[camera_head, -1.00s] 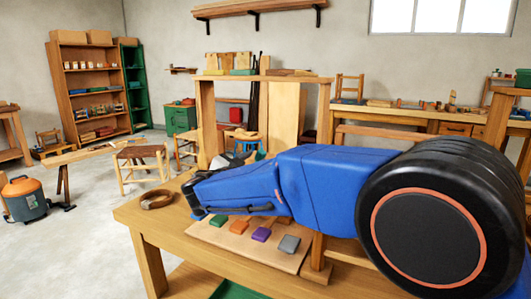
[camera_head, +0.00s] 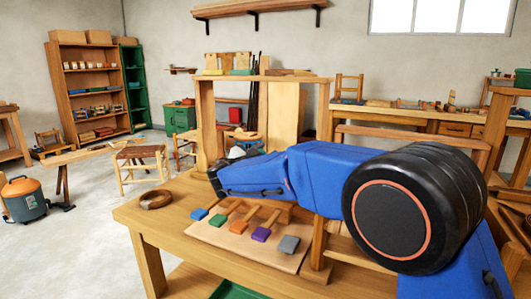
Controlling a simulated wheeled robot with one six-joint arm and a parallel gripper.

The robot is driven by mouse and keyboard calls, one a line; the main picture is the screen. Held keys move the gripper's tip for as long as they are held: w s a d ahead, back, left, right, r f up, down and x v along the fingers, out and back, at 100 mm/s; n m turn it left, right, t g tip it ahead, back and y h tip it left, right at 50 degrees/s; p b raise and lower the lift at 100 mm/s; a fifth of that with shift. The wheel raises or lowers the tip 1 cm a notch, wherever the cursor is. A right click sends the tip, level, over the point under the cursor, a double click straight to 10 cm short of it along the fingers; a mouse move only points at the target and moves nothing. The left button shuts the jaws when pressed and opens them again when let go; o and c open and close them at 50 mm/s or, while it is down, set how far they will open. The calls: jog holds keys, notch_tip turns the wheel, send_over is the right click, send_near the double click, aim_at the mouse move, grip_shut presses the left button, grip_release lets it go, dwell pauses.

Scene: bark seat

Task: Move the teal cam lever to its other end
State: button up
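A row of cam levers with coloured tips lies on a light wooden board (camera_head: 225,247) on the workbench. The green-teal tip (camera_head: 217,220) is second from the left, between a blue tip (camera_head: 199,214) and an orange tip (camera_head: 239,228). A purple tip (camera_head: 261,235) and a grey tip (camera_head: 289,244) follow to the right. All the tips point toward the near side of the board. The dark end of my arm, with my gripper (camera_head: 215,181), is above and behind the blue and teal levers, apart from the tips. Its fingers cannot be made out.
A brown ring-shaped coil (camera_head: 155,200) lies on the bench (camera_head: 150,222) left of the board.

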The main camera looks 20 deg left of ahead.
grip_shut()
jog(key=a+n, duration=0.1)
jog(key=n, duration=0.1)
jog(key=a+n, duration=0.2)
jog(key=shift+w+a+r+n, duration=0.1)
jog(key=shift+a+r+n, duration=0.1)
jog(key=shift+r+n, duration=0.15)
jog(key=shift+w+a+n, duration=0.1)
jog(key=shift+a+n, duration=0.8)
jog(key=shift+n, duration=0.25)
jog(key=shift+a+f+n, duration=0.2)
jog(key=shift+a+n, duration=0.3)
jog(key=shift+n, duration=0.25)
jog(key=shift+a+f+n, duration=0.2)
jog(key=shift+a+n, duration=0.25)
jog(key=shift+n, duration=0.3)
jog(key=shift+o, duration=0.4)
grip_release()
jog(key=shift+a, duration=0.1)
